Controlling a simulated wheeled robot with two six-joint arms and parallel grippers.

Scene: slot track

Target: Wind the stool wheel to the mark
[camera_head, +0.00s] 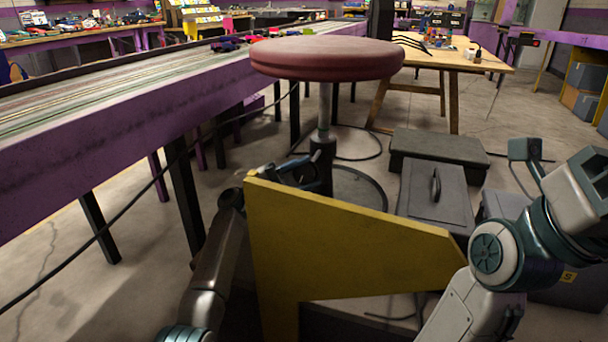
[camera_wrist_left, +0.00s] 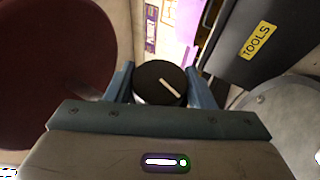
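The stool has a round dark red seat (camera_head: 327,59) on a grey post above a dark base. The seat also fills the left of the left wrist view (camera_wrist_left: 45,55). A black round wheel (camera_wrist_left: 152,76) with a white line across its face sits between the fingers of my left gripper (camera_wrist_left: 160,88). The fingers flank it closely; I cannot tell whether they touch it. In the head view my left gripper (camera_head: 305,174) is by the stool post, partly hidden behind a yellow panel. No separate mark is clearly visible. My right arm is at the right; its fingers are unclear.
The yellow panel (camera_head: 340,245) stands between my arms, in front of the stool. Dark toolboxes (camera_head: 435,195) lie right of the stool. The purple-sided track table (camera_head: 120,150) runs along the left, with a cable hanging beside it. A wooden table (camera_head: 450,60) is behind.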

